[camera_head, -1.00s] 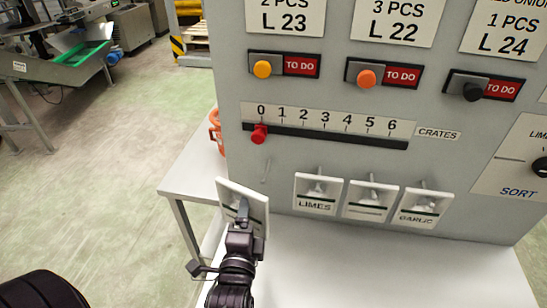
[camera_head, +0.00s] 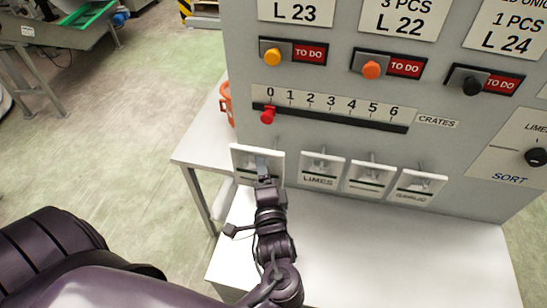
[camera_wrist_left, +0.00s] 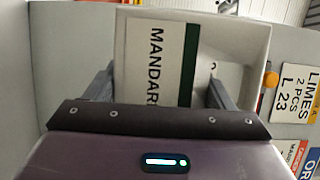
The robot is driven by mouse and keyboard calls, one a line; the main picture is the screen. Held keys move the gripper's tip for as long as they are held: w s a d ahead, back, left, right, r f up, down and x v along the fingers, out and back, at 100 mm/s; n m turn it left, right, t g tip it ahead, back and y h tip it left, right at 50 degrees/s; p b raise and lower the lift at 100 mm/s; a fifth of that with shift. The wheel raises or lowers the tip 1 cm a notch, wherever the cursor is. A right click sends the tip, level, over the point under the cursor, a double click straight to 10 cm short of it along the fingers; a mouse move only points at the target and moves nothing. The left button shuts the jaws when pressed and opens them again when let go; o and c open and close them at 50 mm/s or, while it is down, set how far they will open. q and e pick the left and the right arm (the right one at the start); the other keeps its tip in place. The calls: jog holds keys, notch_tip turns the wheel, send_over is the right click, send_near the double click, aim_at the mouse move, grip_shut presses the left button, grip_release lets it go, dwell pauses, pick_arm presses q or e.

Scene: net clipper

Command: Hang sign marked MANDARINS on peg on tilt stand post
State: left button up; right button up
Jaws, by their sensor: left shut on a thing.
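The MANDARINS sign (camera_head: 243,155) is a white framed plate with a dark green stripe; part of its lettering reads in the left wrist view (camera_wrist_left: 156,75). My left gripper (camera_head: 263,170) is shut on it and holds it at the left end of the sign row, close to the grey panel (camera_head: 340,145). Its fingers (camera_wrist_left: 162,92) show on both sides of the plate in the left wrist view. The peg behind the sign is hidden, so I cannot tell whether the sign is on it. My right gripper is out of view.
Three signs hang to the right: LIMES (camera_head: 320,181), one with unreadable lettering (camera_head: 369,187), and GARLIC (camera_head: 411,197). A red slider knob (camera_head: 267,115) sits just above my sign. A white table (camera_head: 400,255) lies below; an orange object (camera_head: 226,103) stands behind the panel's left edge.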

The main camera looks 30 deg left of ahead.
pick_arm(q)
notch_tip(320, 180, down, 11)
jog(key=w+a+f+b, duration=0.1)
jog(key=w+a+b, duration=0.2)
jog(key=w, duration=0.9)
jog(key=shift+w+a+f+b, duration=0.15)
jog(key=shift+w+b, duration=0.05)
jog(key=shift+b, duration=0.55)
jog(key=o, duration=1.3)
jog(key=shift+w, duration=0.1)
